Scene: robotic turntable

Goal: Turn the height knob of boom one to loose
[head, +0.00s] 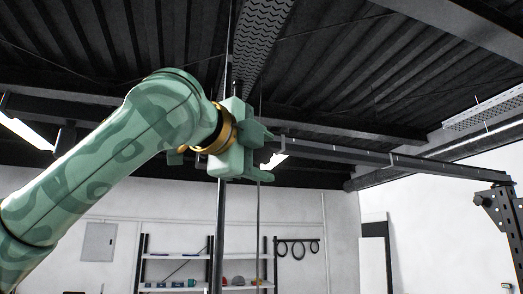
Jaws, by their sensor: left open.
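My left gripper (266,154) is up near the middle of the head view, at the end of my green patterned arm. Its jaws are open, one finger above the other, and point to the right. A dark vertical pole (220,240) stands behind my wrist. A small dark part shows between the fingers; I cannot tell whether it is the height knob or whether the jaws touch it. My right gripper is out of view.
A perforated dark bracket (498,222) stands at the right edge, by the bar's far end. A shelf (181,256) with small items is against the back wall. A thin vertical rod (258,230) hangs below the jaws. Open air lies below the bar.

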